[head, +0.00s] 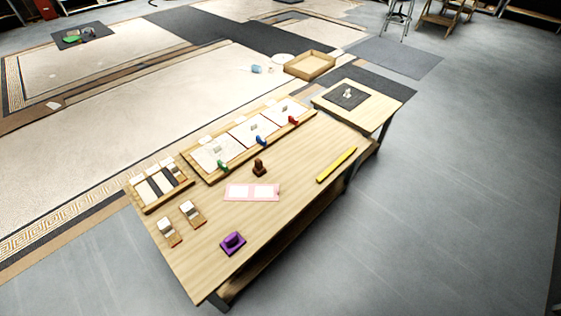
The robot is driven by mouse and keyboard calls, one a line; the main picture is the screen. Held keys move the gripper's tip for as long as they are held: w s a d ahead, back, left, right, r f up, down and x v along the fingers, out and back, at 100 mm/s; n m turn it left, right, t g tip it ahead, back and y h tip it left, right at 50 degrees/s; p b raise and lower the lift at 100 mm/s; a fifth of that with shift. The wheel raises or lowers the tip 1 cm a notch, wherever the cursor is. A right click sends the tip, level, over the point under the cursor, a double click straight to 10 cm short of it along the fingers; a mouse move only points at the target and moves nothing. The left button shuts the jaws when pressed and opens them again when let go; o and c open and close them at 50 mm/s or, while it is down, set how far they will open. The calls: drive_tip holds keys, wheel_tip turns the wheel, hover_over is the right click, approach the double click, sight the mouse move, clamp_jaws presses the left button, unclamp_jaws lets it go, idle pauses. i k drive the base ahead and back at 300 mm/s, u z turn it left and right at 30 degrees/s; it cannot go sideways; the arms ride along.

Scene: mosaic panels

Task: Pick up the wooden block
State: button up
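The long wooden table (300,200) stands in the middle of the head view. A small dark brown upright piece (259,167), like a wooden block or stamp, stands behind a pink sheet (252,192) with white patches. Two small tan wooden pieces (168,233) and (193,214), each partly white and grey on top, lie at the left end. I cannot tell for sure which one is the wooden block. My gripper is not in view.
A purple object (232,243) lies near the front edge, and a yellow bar (336,165) lies at the right. A framed tray (185,153) of white panels and a slotted tray (142,206) line the back. Clear tabletop lies between the purple object and yellow bar.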

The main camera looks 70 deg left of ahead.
sight(258, 169)
drive_tip(key=i, duration=1.8)
drive_tip(key=u, duration=3.7)
drive_tip(key=i, duration=1.65)
